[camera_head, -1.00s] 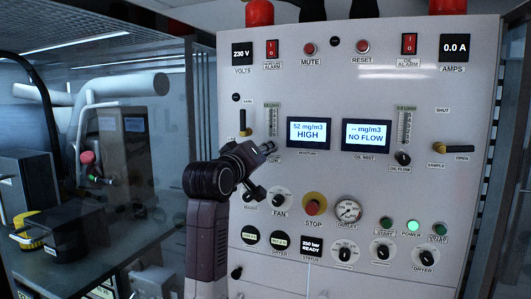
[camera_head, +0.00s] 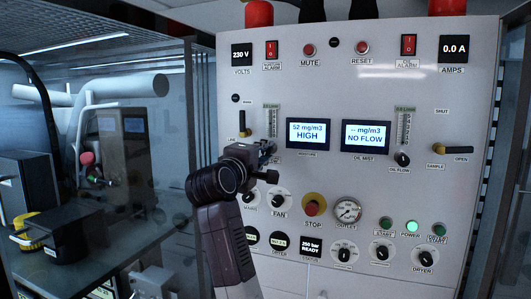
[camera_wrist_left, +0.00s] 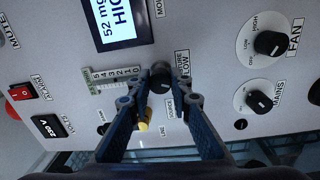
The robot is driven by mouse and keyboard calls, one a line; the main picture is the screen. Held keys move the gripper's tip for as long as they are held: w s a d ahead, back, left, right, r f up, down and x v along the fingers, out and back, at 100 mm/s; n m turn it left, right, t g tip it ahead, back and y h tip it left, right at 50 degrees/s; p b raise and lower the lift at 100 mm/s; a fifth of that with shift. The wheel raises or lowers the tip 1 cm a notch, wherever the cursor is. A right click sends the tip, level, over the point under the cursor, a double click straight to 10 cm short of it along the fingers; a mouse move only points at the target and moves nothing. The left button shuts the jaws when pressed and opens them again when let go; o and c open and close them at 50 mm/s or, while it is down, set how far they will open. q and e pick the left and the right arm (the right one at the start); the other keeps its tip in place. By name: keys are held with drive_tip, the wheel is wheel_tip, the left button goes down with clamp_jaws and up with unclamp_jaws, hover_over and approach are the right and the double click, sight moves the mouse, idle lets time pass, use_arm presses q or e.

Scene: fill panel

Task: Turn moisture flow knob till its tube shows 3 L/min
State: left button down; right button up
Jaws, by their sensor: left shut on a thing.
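The black moisture flow knob (camera_wrist_left: 162,76) shows in the left wrist view beside its partly covered label. My left gripper (camera_head: 268,153) is at the panel below the moisture tube (camera_head: 270,121); in the left wrist view its two blue fingers (camera_wrist_left: 161,88) are closed around the knob. The knob is hidden behind the gripper in the head view. The moisture tube also shows in the left wrist view (camera_wrist_left: 115,79), lying sideways with its scale numbers beside it. Its float level is too small to read. The moisture display (camera_head: 308,134) reads 52 mg/m3 HIGH. My right gripper is not in view.
The oil flow knob (camera_head: 402,159) and its tube (camera_head: 404,127) are to the right. The FAN knob (camera_head: 279,199) and red STOP button (camera_head: 313,208) lie below the gripper. A yellow-tipped lever (camera_wrist_left: 144,125) shows near the fingers.

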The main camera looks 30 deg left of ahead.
use_arm(q)
drive_tip(key=shift+r, duration=0.1)
idle(0.4)
drive_tip(key=c, duration=1.7)
unclamp_jaws()
drive_tip(key=shift+a, duration=0.1)
drive_tip(key=shift+c, duration=0.2)
drive_tip(key=shift+s, duration=0.1)
drive_tip(key=v, duration=1.2)
